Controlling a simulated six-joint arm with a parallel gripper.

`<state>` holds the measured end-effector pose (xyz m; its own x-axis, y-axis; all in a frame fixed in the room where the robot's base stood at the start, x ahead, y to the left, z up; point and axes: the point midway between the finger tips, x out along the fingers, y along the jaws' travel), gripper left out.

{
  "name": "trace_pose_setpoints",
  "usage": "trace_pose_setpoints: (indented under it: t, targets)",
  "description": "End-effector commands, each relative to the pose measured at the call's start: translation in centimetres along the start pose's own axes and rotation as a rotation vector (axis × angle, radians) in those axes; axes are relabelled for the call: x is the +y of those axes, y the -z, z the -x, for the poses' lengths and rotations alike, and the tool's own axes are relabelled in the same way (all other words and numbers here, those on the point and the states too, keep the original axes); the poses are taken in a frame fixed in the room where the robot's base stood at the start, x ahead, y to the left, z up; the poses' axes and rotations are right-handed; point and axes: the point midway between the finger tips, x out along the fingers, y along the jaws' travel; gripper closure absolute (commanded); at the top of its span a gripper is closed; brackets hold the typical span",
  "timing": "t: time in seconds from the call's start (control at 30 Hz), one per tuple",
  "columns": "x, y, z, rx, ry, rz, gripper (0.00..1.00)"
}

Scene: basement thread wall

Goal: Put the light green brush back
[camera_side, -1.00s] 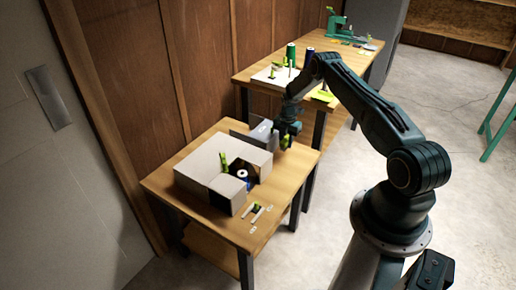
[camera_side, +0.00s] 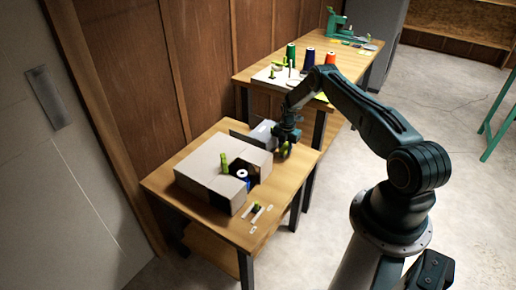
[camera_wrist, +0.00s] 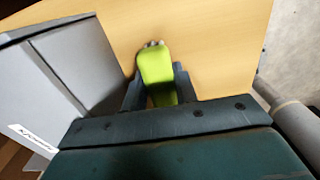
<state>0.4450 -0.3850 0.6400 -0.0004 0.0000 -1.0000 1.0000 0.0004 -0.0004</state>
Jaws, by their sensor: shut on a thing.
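My gripper (camera_wrist: 158,88) is shut on the light green brush (camera_wrist: 155,67), which sits between the fingers in the wrist view. Its pale, bristle-like tip points away from me, over the wooden tabletop (camera_wrist: 205,40). In the side view my gripper (camera_side: 284,150) is low over the back right part of the near table (camera_side: 215,230), with a little light green showing at its fingers. I cannot tell whether the brush touches the tabletop.
A grey labelled container (camera_wrist: 60,75) stands close on the left. Coloured spools (camera_side: 309,57) stand on the far table.

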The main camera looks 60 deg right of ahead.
Motion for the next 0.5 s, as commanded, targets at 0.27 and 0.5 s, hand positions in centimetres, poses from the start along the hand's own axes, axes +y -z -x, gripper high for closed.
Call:
trace_pose_setpoints:
  t: [0.27, 0.5]
  targets:
    - [-0.01, 0.01, -0.29, 0.000, 0.000, 0.000, 0.50]
    - [-0.03, 0.02, -0.30, 0.001, 0.001, 0.000, 0.50]
